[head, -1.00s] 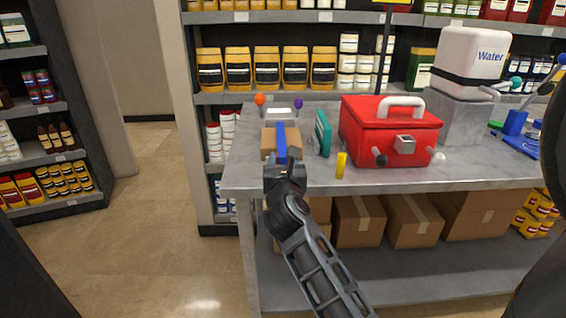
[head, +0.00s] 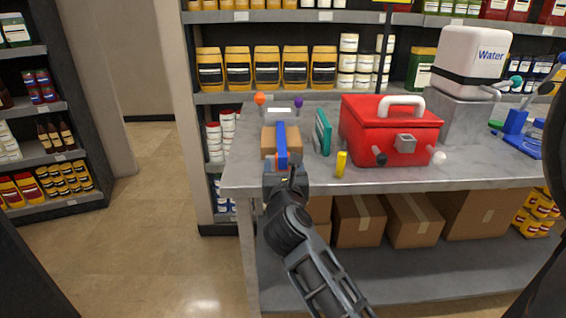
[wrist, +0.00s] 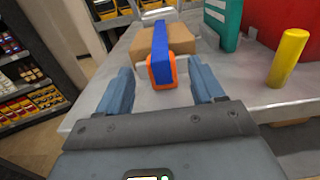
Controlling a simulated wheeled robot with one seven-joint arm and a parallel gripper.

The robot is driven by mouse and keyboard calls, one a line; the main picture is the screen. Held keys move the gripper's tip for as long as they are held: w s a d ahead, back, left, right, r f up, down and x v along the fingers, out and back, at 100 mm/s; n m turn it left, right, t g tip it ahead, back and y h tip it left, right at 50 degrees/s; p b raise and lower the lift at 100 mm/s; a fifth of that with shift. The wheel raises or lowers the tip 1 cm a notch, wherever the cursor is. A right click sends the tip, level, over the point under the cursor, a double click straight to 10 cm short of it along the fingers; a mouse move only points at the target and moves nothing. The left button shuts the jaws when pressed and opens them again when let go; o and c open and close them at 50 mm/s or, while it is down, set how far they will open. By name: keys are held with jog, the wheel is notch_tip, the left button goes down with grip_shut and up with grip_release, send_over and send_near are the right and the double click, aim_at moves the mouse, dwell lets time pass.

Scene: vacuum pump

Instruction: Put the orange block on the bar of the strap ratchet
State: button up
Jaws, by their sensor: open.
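A bright orange block (wrist: 164,72) is at the near end of a long blue bar (wrist: 161,42), wrapping around the sides and bottom of that end. The blue bar lies over a brown cardboard box (wrist: 178,38) and also shows in the head view (head: 281,145). My gripper (wrist: 163,88) is open, its two fingers spread to the left and right of the orange block, with visible gaps to it. In the head view my gripper (head: 286,172) is at the table's front edge, just short of the box. I cannot clearly make out which part is the strap ratchet.
A teal upright piece (head: 322,133) and a yellow cylinder (head: 341,164) stand just right of the box. A red toolbox (head: 391,131) and a strapped white water container (head: 472,52) are farther right. A grey stand with orange and purple balls (head: 279,112) is behind the box.

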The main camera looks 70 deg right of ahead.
jog(key=s+a+n+t+y+b, duration=0.1)
jog(key=s+a+n+t+y, duration=0.4)
jog(key=a+n, duration=0.95)
jog(key=s+a+n+t+y, duration=0.3)
jog(key=s+a+n+t, duration=0.35)
jog(key=a+n, duration=0.85)
jog(key=s+a+f+n+g+y, duration=0.1)
jog(key=s+a+f+n+y, duration=0.1)
jog(key=n, duration=0.8)
jog(key=s+a+f+n+g+y, duration=0.2)
jog(key=s+a+n+y, duration=0.3)
jog(key=n, duration=0.5)
jog(key=shift+s+f+y, duration=0.8)
jog(key=shift+s, duration=0.45)
jog(key=shift+d+g, duration=0.2)
jog(key=shift+g, duration=0.05)
